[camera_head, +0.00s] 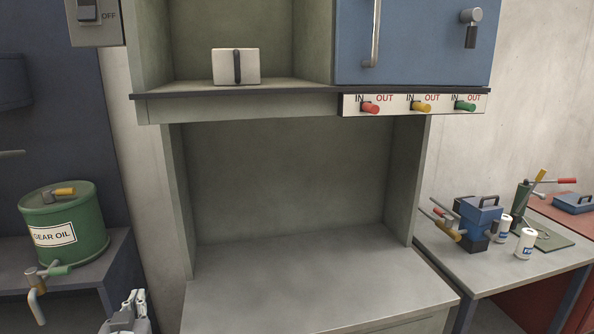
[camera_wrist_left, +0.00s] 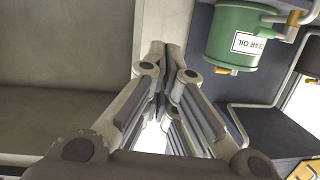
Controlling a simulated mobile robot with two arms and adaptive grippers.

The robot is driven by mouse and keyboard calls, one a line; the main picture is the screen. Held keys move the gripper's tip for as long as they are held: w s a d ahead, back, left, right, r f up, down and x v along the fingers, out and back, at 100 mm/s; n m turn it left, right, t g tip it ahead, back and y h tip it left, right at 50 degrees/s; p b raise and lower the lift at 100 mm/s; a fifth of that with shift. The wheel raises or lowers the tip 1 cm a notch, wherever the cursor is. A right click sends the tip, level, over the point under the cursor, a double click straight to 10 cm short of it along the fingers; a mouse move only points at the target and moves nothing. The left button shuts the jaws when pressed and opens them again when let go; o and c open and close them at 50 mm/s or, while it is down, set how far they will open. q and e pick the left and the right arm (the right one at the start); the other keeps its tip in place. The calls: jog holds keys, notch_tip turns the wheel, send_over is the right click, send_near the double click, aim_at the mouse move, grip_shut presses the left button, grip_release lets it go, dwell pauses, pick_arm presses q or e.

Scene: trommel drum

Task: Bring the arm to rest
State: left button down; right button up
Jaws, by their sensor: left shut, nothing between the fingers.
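My left gripper (camera_head: 136,299) shows at the bottom edge of the head view, left of the grey workbench (camera_head: 300,288). In the left wrist view my left gripper (camera_wrist_left: 166,48) has its fingertips together with nothing between them. It is apart from the bench and from the green gear oil drum (camera_head: 80,222). The drum also shows in the left wrist view (camera_wrist_left: 240,30), to the right of the fingers. My right gripper is in neither view.
The bench top is bare. A shelf above holds a pale box (camera_head: 222,66). A blue cabinet door (camera_head: 420,40) sits above red, yellow and green knobs. A side table (camera_head: 475,268) at right carries a blue device (camera_head: 480,214), white cans and tools. The drum stands on a dark stand (camera_head: 95,268).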

pick_arm(q)
jog(key=s+d+f+m+g+h, duration=0.1)
jog(key=s+d+f+g, duration=0.2)
jog(key=s+f, duration=0.35)
jog(key=s+d+f+m+g+h, duration=0.1)
jog(key=s+d+f+g+h, duration=0.15)
jog(key=s+f, duration=0.45)
jog(key=s+d+f+m+g+h, duration=0.1)
jog(key=s+d+f+g, duration=0.25)
jog(key=s, duration=0.45)
jog(key=s+d+f+m+g+h, duration=0.1)
jog(key=s+d+f+g, duration=0.1)
jog(key=s+f, duration=0.4)
jog(key=s+f+g+b, duration=0.1)
jog(key=s+f+g, duration=0.15)
jog(key=f, duration=2.35)
jog(key=s+a+f+m+b, duration=0.1)
jog(key=s+a+f, duration=0.1)
jog(key=s+f, duration=1.5)
jog(key=shift+s+a+f+y, duration=0.2)
jog(key=shift+s+y, duration=0.15)
